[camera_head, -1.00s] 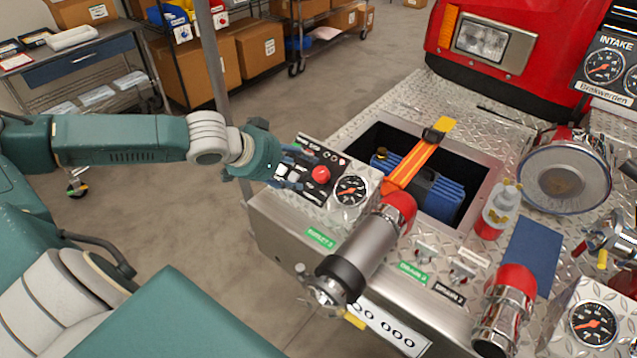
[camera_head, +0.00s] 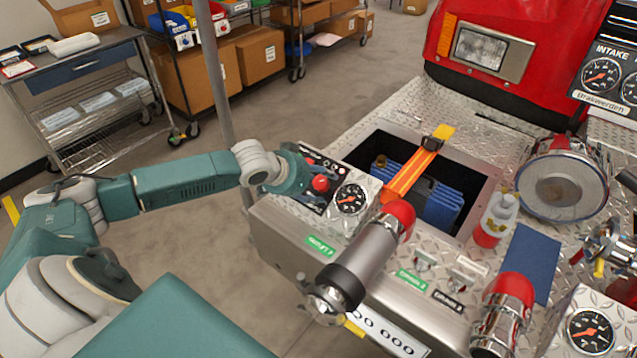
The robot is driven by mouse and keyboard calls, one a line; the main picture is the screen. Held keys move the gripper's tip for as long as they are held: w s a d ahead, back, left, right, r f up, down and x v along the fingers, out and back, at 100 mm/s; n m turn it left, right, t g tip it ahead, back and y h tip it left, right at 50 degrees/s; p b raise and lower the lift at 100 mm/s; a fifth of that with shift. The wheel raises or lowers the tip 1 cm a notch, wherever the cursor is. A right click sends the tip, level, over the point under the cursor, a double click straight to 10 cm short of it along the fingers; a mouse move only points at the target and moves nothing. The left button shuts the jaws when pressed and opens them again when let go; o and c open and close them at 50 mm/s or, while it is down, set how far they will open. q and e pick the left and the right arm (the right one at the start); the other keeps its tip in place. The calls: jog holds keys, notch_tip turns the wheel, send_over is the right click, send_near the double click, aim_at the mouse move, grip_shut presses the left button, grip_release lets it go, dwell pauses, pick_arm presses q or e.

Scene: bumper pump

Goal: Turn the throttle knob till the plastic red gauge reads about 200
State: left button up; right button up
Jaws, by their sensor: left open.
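A red round knob (camera_head: 320,184) stands on a black control panel (camera_head: 314,203) on the bumper's left part. A round black gauge (camera_head: 351,198) with a red needle sits just right of it; its reading is too small to tell. My left gripper (camera_head: 309,180) is at the panel, just left of the red knob. It is open, and its fingers are partly hidden by its own body, so I cannot tell whether they touch the knob. My right gripper does not show.
A grey pipe with a red end (camera_head: 365,262) juts out right of the panel. An open bin with a blue case (camera_head: 430,205) and orange strap (camera_head: 408,174) lies behind. A thin pole (camera_head: 215,80) stands behind my left arm. More gauges (camera_head: 591,331) are at the right.

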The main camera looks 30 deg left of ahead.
pick_arm(q)
jog(key=c, duration=1.1)
jog(key=shift+s+d+n+p, duration=0.1)
jog(key=shift+n+p, duration=0.4)
jog(key=shift+p, duration=0.25)
jog(key=shift+c, duration=0.2)
jog(key=shift+f+y, duration=0.15)
jog(key=shift+y, duration=0.15)
jog(key=o, duration=1.1)
jog(key=shift+o, duration=0.2)
